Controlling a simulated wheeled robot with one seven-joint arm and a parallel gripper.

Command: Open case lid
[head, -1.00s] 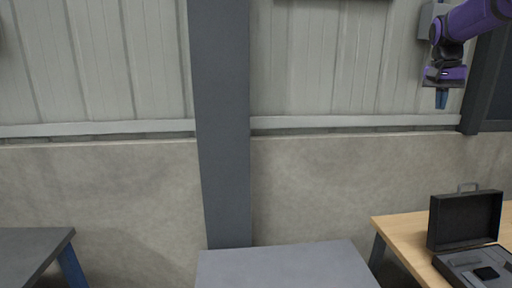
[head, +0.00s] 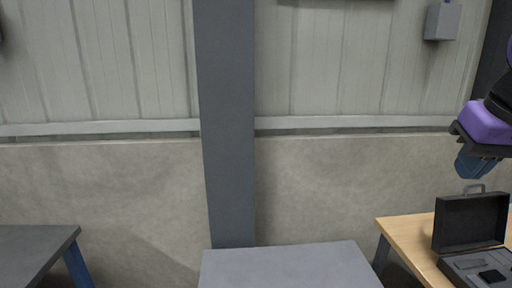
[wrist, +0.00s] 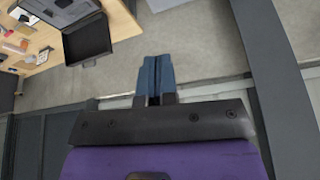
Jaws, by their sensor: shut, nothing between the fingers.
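A black case (head: 470,222) stands on the wooden table at the lower right of the head view. Its lid is up, standing upright at the back with a grey handle on top. The case base shows dark inserts and is cut by the picture edge. The case also shows open in the wrist view (wrist: 88,38), upper left. My gripper (head: 474,168) is above the case in the head view, at the right edge. In the wrist view my gripper (wrist: 155,75) has its blue fingers shut together, empty and apart from the case.
The wooden table (head: 405,236) has bare top left of the case. Several small items lie on it in the wrist view (wrist: 20,40). A grey table (head: 290,268) stands at the middle front, bare, and a dark table (head: 35,250) at the left. A dark column (head: 226,120) stands by the wall.

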